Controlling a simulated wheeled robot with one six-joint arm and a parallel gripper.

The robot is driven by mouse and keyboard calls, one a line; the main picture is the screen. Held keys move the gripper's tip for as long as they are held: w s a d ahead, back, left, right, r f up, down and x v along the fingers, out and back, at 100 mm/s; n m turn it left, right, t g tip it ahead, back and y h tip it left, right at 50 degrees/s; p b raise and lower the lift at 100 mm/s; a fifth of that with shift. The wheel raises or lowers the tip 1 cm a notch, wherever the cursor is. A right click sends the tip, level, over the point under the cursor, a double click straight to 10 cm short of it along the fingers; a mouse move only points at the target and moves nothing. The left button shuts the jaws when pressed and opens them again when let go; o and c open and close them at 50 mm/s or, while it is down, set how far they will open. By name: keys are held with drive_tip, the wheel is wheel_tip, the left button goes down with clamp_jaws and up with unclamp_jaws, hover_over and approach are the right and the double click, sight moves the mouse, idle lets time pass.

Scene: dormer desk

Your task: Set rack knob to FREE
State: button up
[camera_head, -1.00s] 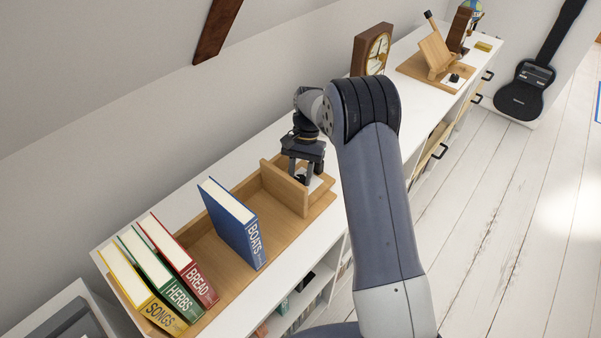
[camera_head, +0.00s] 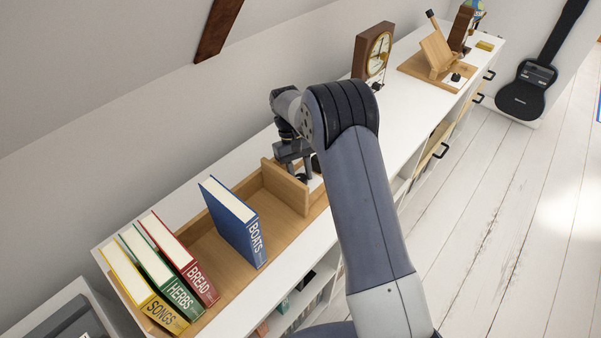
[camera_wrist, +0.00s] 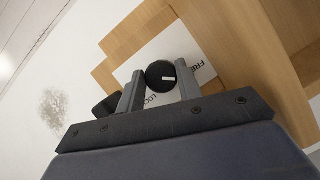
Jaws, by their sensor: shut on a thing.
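The rack knob (camera_wrist: 159,74) is a round black knob with a short white mark, in the wrist view. It sits on a white label plate (camera_wrist: 172,48) with FREE printed to its right and LOCK, partly covered, below it. The mark lies on the knob's right side, toward the FREE side; its exact setting is hard to tell. My gripper (camera_wrist: 158,70) is shut on the knob, one finger on each side. In the head view my gripper (camera_head: 301,172) is at the right end of the wooden book rack (camera_head: 285,222), and the knob is mostly hidden.
A blue BOATS book (camera_head: 233,222) leans in the rack, with red, green and yellow books (camera_head: 155,270) at its left end. A clock (camera_head: 372,52) and a wooden stand (camera_head: 437,55) are farther along the white shelf top. A dark object (camera_wrist: 106,106) is beside my left finger.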

drive_tip(key=shift+n, duration=0.3)
idle(0.4)
drive_tip(key=o, duration=1)
drive_tip(key=v, duration=1.1)
drive_tip(key=shift+a+b, duration=0.15)
drive_tip(key=shift+b, duration=0.2)
drive_tip(key=shift+s+f, duration=0.1)
drive_tip(key=x, duration=1)
drive_tip(key=shift+s+d+f+p, duration=0.1)
drive_tip(key=shift+d+f+p, duration=0.15)
drive_tip(key=shift+f+p, duration=0.1)
drive_tip(key=shift+r, duration=0.1)
